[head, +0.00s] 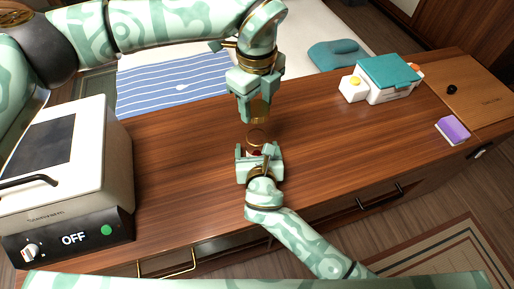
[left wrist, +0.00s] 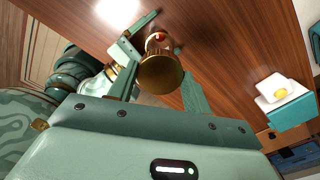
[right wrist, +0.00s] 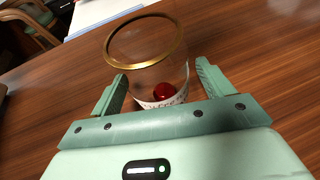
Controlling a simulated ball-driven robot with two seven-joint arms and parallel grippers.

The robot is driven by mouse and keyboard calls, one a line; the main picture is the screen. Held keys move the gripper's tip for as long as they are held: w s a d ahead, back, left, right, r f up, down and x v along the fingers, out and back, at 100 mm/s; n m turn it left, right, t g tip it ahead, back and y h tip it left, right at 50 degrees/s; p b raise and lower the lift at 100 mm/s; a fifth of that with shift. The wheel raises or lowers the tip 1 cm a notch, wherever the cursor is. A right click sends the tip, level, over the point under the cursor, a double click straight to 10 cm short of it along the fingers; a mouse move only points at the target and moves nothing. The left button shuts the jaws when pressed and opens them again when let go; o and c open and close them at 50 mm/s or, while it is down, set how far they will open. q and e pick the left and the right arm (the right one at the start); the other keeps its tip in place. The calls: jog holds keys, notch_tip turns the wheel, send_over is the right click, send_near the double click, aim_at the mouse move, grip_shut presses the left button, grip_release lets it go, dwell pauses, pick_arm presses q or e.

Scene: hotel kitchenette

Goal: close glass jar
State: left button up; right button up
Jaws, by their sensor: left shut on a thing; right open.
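The glass jar (right wrist: 150,76) stands upright on the wooden counter, with a gold rim, a white label and a red ball (right wrist: 163,91) inside. In the head view the jar (head: 256,137) is partly hidden by my right gripper (head: 259,152). My right gripper is open, with one finger on each side of the jar; I cannot tell whether they touch it. My left gripper (head: 258,112) is shut on the gold lid (left wrist: 161,73) and holds it above the jar. The lid (head: 260,109) also shows in the head view, apart from the jar's rim.
A white appliance (head: 68,190) marked OFF stands at the left. A white and teal box (head: 388,80), a purple sponge (head: 453,130) and a wooden board (head: 480,92) lie at the right. A striped cloth (head: 175,85) is behind the counter. The counter (head: 330,140) around the jar is clear.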

jog(key=shift+w+f, duration=0.2)
jog(key=shift+w, duration=0.25)
jog(key=c, duration=1.5)
pick_arm(q)
send_over(257, 127)
jog(key=s, duration=0.2)
jog(key=shift+f, duration=2.45)
jog(key=shift+f, duration=0.15)
jog(key=shift+f, duration=0.75)
jog(key=shift+f, duration=0.55)
